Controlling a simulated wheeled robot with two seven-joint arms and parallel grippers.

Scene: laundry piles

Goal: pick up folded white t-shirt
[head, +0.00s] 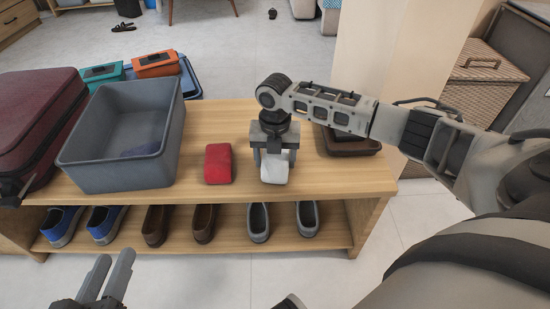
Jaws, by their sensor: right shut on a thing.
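The folded white t-shirt (275,174) is a small white bundle near the front edge of the wooden bench top. My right gripper (273,158) points down over it and is shut on it, hiding its upper part. I cannot tell whether the shirt is clear of the bench or touching it. My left gripper (107,280) is low at the bottom left, in front of the bench, with its two fingers a little apart and nothing between them.
A folded red cloth (218,164) lies just left of the shirt. A grey bin (118,168) and a maroon suitcase (45,128) stand further left. A dark brown item (350,142) lies to the right. Several shoes (259,222) fill the lower shelf (335,226).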

